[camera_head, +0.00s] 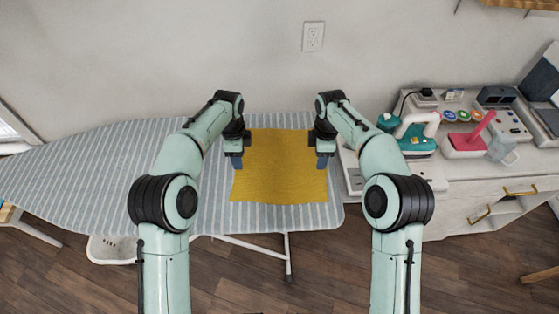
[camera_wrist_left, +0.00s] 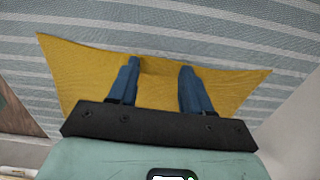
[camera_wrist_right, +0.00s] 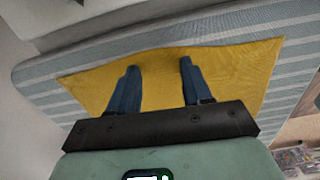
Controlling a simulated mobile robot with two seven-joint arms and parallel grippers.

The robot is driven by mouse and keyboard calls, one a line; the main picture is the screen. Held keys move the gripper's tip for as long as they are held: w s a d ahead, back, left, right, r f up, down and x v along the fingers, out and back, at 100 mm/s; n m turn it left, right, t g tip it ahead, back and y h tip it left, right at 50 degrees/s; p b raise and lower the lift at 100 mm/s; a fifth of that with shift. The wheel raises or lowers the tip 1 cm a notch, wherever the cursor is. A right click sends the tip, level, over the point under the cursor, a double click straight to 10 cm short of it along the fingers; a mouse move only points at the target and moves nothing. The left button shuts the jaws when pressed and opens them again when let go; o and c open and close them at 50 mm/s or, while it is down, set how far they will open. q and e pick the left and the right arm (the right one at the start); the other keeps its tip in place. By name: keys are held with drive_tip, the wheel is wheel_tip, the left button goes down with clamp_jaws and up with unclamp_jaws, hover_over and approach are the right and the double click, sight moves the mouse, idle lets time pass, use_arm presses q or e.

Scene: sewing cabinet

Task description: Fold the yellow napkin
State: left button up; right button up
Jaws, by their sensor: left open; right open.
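The yellow napkin (camera_head: 280,170) lies spread flat and unfolded on the striped ironing board (camera_head: 90,165). My left gripper (camera_head: 236,162) is over the napkin's left edge, pointing down. In the left wrist view its two blue fingers (camera_wrist_left: 158,80) are apart with the napkin (camera_wrist_left: 155,90) beneath them. My right gripper (camera_head: 322,160) is over the napkin's right edge. In the right wrist view its fingers (camera_wrist_right: 158,82) are apart above the napkin (camera_wrist_right: 225,75). Both grippers are empty. I cannot tell whether the fingertips touch the cloth.
A white cabinet (camera_head: 470,190) stands close at the right, with a teal iron (camera_head: 415,132), a pink-and-white device (camera_head: 465,142) and a clear jug (camera_head: 502,148) on top. The wall (camera_head: 180,50) is behind the board. The board's left part is clear.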

use_arm(q)
drive_tip(key=shift+f, duration=0.2)
drive_tip(key=shift+c, duration=0.3)
use_arm(e)
drive_tip(key=shift+f, duration=0.2)
drive_tip(key=shift+c, duration=0.3)
use_arm(q)
drive_tip(key=shift+s, duration=0.15)
drive_tip(key=c, duration=0.5)
use_arm(e)
drive_tip(key=shift+s, duration=0.15)
drive_tip(key=c, duration=0.5)
use_arm(q)
clamp_jaws()
use_arm(e)
clamp_jaws()
use_arm(q)
drive_tip(key=shift+r, duration=0.1)
use_arm(e)
drive_tip(key=shift+r, duration=0.1)
